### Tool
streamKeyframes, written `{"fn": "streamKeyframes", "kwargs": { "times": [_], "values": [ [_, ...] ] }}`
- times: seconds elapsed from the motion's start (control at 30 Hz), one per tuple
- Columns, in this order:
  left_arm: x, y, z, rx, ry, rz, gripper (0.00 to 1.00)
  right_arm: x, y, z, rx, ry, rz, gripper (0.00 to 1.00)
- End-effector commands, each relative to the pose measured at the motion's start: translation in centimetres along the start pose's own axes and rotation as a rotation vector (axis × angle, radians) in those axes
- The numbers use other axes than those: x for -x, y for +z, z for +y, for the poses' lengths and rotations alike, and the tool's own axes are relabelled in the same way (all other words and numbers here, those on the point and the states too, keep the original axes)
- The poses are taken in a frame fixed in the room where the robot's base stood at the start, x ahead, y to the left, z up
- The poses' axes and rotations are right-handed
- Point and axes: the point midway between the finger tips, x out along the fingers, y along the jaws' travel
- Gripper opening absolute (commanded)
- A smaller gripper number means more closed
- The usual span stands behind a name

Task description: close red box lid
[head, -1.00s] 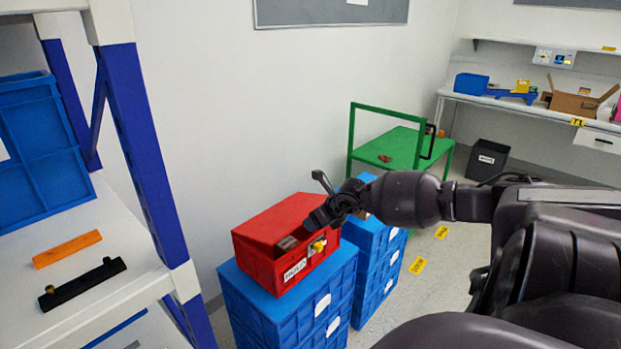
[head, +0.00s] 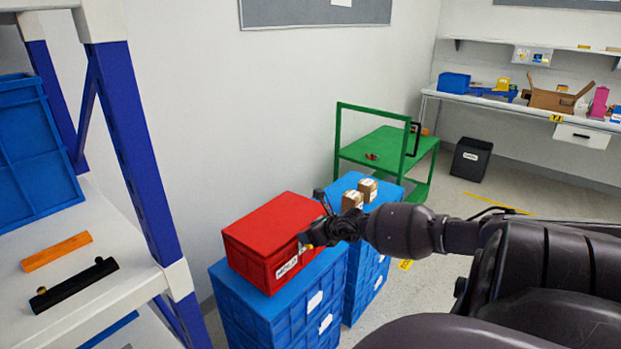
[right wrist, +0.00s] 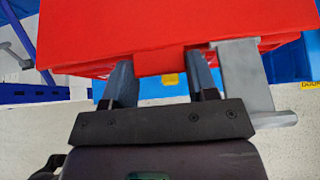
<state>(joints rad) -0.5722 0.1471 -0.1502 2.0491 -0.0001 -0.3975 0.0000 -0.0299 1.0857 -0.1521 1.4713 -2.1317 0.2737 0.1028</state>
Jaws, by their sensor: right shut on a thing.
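The red box (head: 262,262) stands on a stack of blue crates, with a white label on its front. Its red lid (head: 275,221) lies flat over the top, and no gap shows in the head view. My right gripper (head: 308,240) is at the right part of the box's front, by the lid edge. In the right wrist view, the fingers of my right gripper (right wrist: 160,78) stand on either side of a red tab (right wrist: 166,62) at the lid's edge and are shut on it. The box's inside is hidden. My left gripper is not in view.
Blue crates (head: 265,312) support the box; another blue stack (head: 398,185) beside it holds small brown cartons (head: 367,189). A shelf with blue posts (head: 128,150) stands at left. A green cart (head: 385,148) is behind. A grey piece (right wrist: 243,80) sits right of the fingers.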

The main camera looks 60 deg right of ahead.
Motion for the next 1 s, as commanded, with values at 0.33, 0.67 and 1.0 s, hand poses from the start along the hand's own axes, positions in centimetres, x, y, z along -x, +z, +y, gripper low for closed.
{"fn": "streamKeyframes", "kwargs": {
  "times": [0.33, 0.67, 1.0],
  "values": [
    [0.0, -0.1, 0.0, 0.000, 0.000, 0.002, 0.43, 0.0, 0.6, 0.0, 0.000, 0.000, -0.011, 0.64],
    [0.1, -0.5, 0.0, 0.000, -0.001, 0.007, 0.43, 0.6, 0.3, 0.0, -0.001, 0.000, -0.005, 0.64],
    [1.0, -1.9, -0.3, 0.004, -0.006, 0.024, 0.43, 5.3, 0.6, 0.0, 0.000, 0.001, -0.008, 0.64]
  ]
}}
